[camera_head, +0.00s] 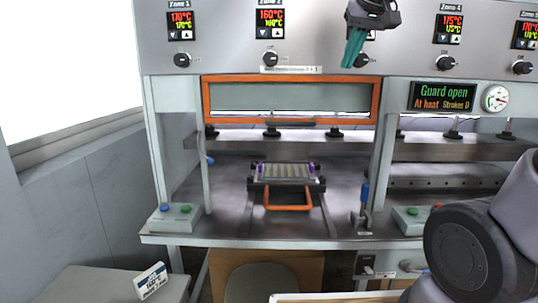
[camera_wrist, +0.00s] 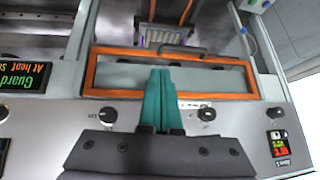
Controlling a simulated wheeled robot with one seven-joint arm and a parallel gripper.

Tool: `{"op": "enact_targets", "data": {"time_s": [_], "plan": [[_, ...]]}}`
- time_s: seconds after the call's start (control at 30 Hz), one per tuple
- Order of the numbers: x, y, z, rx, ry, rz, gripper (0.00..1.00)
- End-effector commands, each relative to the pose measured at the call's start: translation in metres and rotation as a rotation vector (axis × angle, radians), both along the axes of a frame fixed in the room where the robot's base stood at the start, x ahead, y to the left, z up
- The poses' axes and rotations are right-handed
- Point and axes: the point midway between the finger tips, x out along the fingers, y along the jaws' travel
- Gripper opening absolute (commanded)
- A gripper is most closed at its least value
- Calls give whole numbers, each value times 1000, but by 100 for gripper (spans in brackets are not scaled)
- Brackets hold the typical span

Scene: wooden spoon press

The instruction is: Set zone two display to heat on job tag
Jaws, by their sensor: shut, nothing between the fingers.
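The zone two display (camera_head: 270,22) is on the upper panel, with a red 160°C above a smaller green-yellow reading and two white arrow buttons under it. A knob (camera_head: 270,59) sits below it. The job tag (camera_head: 151,281) is a small white and blue sign on the grey surface at lower left; its temperature figure is too small to read surely. My gripper (camera_head: 352,54) has teal fingers, shut and empty, in front of the panel right of zone two, covering the zone three area. In the wrist view the fingers (camera_wrist: 158,95) point at the orange-framed guard (camera_wrist: 215,97).
The orange guard frame (camera_head: 292,78) is raised above the press bed. A tray with an orange handle (camera_head: 288,207) sits on the bed. The status screen (camera_head: 443,96) reads "Guard open" and "At heat". Button boxes (camera_head: 176,217) stand on the front edge. Other zone displays (camera_head: 180,25) flank zone two.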

Motion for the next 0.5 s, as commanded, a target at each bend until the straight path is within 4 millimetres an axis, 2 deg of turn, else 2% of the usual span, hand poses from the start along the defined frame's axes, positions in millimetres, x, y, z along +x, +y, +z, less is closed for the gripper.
{"op": "enact_targets", "data": {"time_s": [0.03,0.1,0.2,0.33,0.5], "plan": [[-25,-21,-17,49,19,-67,0],[-53,-39,-40,119,45,-143,0],[-84,-55,-68,203,73,-229,0],[-107,-63,-90,271,91,-292,0],[-113,-64,-97,292,97,-311,0]]}}
